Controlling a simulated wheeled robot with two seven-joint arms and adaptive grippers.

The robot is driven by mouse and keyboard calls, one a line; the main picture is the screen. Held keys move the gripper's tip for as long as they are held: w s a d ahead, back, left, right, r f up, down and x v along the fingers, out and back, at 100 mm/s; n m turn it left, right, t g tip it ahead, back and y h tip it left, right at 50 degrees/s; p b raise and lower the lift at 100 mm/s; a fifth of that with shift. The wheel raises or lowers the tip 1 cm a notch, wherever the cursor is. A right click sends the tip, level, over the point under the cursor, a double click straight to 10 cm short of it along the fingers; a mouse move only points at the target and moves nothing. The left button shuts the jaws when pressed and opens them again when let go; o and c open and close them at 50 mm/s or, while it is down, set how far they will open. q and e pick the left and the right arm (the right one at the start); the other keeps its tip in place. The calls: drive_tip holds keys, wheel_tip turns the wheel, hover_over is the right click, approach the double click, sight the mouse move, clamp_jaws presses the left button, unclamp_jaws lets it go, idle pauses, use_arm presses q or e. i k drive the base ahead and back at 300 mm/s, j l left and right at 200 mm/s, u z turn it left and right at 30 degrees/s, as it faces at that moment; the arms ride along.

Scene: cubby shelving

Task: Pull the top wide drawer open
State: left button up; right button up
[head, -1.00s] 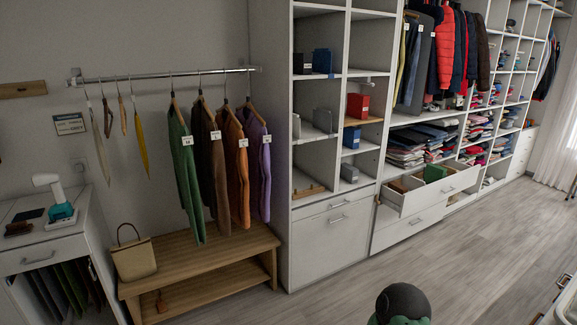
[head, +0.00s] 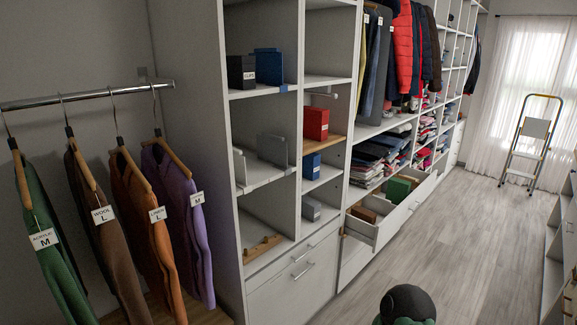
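The top wide drawer (head: 405,212) is white, with a metal handle on its front. It stands pulled out from the shelving, right of the picture's middle in the head view. Brown boxes (head: 365,213) and a green box (head: 397,190) lie inside it. A closed white drawer front (head: 354,262) shows beneath it, partly hidden by the cubby unit. Neither of my grippers is in view, so nothing shows touching the drawer.
Tall white cubby shelving (head: 230,170) holds boxes and folded clothes. Sweaters (head: 140,210) hang from a rail at left. Grey floor (head: 450,240) is open to the right, with a step ladder (head: 527,145) far back.

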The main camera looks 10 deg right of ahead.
sight(377, 236)
drive_tip(key=i+l+z, duration=0.25)
drive_tip(key=i+z, duration=0.2)
drive_tip(key=i+l+z, duration=0.15)
drive_tip(key=i+z, duration=0.6)
drive_tip(key=z, duration=0.15)
drive_tip(key=i+j+z, duration=0.2)
drive_tip(key=i+z, duration=0.25)
drive_tip(key=i+l+u, duration=0.1)
drive_tip(key=i, duration=0.4)
drive_tip(key=i+l+u, duration=0.1)
drive_tip(key=i, duration=0.35)
drive_tip(key=i+l+u, duration=0.15)
drive_tip(key=i, duration=0.35)
drive_tip(key=i+l+u, duration=0.1)
drive_tip(key=i+l, duration=0.2)
drive_tip(key=i, duration=0.15)
drive_tip(key=i+l+u, duration=0.35)
drive_tip(key=i, duration=0.15)
drive_tip(key=i+l+u, duration=0.35)
drive_tip(key=i, duration=0.1)
